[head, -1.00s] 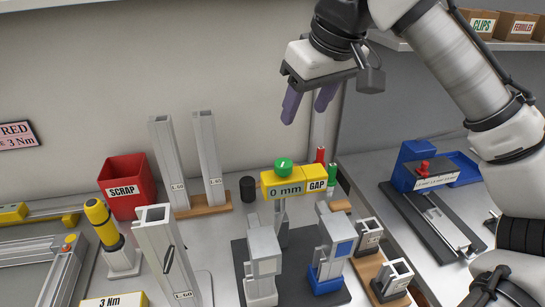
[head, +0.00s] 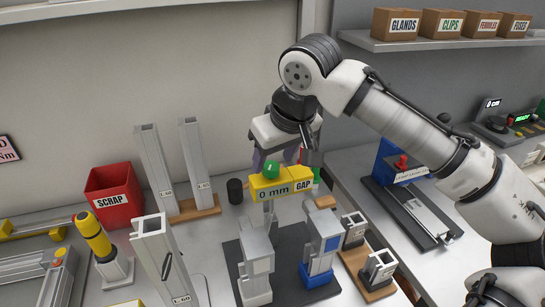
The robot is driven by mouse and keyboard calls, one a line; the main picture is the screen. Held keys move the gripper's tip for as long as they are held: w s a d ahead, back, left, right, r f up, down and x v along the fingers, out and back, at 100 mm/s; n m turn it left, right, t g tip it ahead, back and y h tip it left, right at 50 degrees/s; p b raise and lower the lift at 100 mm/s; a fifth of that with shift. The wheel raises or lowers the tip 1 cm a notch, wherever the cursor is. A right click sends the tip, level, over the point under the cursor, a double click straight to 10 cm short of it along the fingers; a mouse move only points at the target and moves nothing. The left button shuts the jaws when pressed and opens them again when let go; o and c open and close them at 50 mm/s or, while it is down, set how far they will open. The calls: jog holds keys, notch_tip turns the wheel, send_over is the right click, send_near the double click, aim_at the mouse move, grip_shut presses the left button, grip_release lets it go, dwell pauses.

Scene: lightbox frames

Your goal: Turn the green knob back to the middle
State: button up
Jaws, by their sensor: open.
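The green knob (head: 271,170) sits on top of the yellow gauge block marked "0 mm GAP" (head: 283,189), which stands on a post on the bench. In the head view the knob's pointer mark cannot be made out now. My gripper (head: 275,158) is open and points down just behind and above the knob. Its purple fingers are partly hidden behind the knob and block. I cannot tell whether a finger touches the knob.
Two tall upright profiles (head: 194,165) and a red scrap bin (head: 115,197) stand to the left. Grey clamps (head: 256,265) stand on a dark plate in front of the gauge. A blue fixture (head: 391,160) is on the right bench. A shelf with boxes (head: 443,24) is at upper right.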

jog(key=shift+x, duration=1.1)
grip_shut()
